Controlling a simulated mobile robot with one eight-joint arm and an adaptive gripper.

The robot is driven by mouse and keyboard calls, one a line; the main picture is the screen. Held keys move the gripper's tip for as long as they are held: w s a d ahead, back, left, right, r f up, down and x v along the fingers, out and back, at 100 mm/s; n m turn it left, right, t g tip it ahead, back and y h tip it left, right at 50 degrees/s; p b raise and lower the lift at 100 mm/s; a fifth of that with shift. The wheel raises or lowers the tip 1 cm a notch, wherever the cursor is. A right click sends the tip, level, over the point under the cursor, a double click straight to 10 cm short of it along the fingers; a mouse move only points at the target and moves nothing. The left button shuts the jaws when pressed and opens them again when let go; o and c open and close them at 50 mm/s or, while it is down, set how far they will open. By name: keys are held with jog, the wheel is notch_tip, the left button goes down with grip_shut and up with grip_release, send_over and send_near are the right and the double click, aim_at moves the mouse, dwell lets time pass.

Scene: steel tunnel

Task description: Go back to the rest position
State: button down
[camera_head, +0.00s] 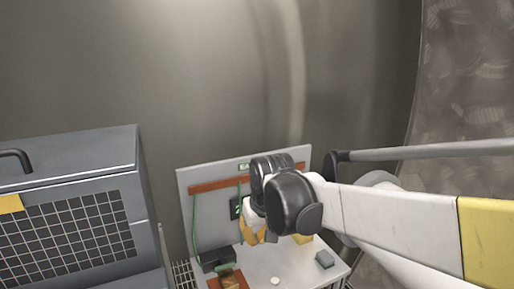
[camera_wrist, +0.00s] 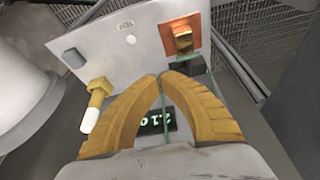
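My gripper (camera_wrist: 163,78) shows in the wrist view as two ribbed yellow-orange fingers. Their tips meet or nearly meet, and I see no object held between them. In the head view my gripper (camera_head: 254,236) is partly hidden by my dark wrist joint. It is in front of the upright back panel (camera_head: 215,220) of a small grey workbench (camera_head: 258,272), over the bench. A dark display (camera_wrist: 155,122) with green digits shows behind and between the fingers in the wrist view.
On the bench are an orange plate with a copper-coloured block (camera_wrist: 183,38), a grey block (camera_wrist: 74,58), a yellow-and-white cylinder (camera_wrist: 97,105) and a dark box (camera_head: 217,259). Green cords hang at the panel. A large grey cabinet (camera_head: 70,210) stands left; a curved steel wall rises behind.

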jog(key=s+d+f+m+t+b, duration=0.1)
jog(key=s+d+m, duration=0.1)
jog(key=s+d, duration=0.8)
jog(key=s+d+f+m+t+h+b, duration=0.1)
jog(key=s+d+f+m+t, duration=0.1)
jog(key=s+d, duration=0.7)
jog(key=shift+s+d, duration=0.35)
jog(key=shift+s, duration=0.2)
